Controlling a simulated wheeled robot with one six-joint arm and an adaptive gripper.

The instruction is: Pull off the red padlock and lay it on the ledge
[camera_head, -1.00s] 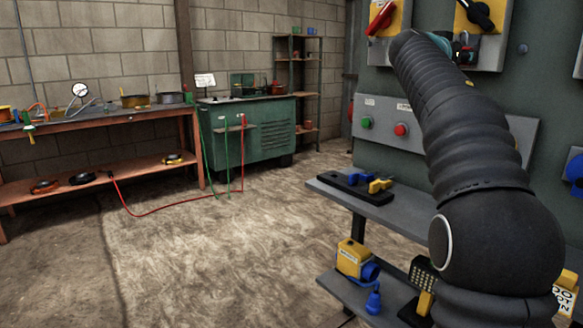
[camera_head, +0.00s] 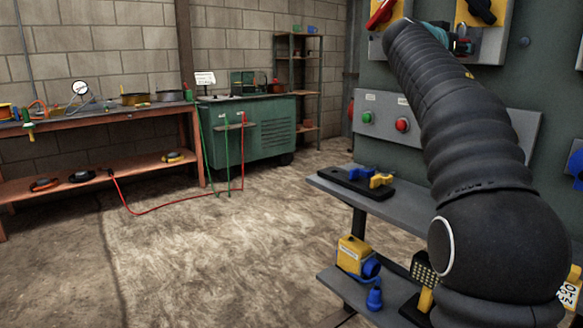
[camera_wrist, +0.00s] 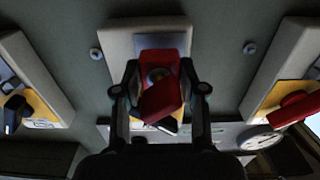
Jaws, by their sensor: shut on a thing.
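In the wrist view, my gripper (camera_wrist: 160,92) is shut on a red block-like thing, the red padlock (camera_wrist: 161,101), between its two dark fingers. I cannot tell whether the padlock is still attached there. In the head view, my arm reaches up to the panel, and my gripper (camera_head: 462,46) is mostly hidden beside a yellow-plated switch (camera_head: 462,14). A grey ledge (camera_head: 412,220) runs below the panel; its front part is bare.
A black tray (camera_head: 345,187) with blue and yellow pieces lies on the ledge. Green (camera_head: 367,117) and red (camera_head: 402,125) buttons sit on the panel above. A red-handled switch (camera_head: 381,14) is left of my gripper. A lower shelf (camera_head: 340,288) holds yellow and blue items.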

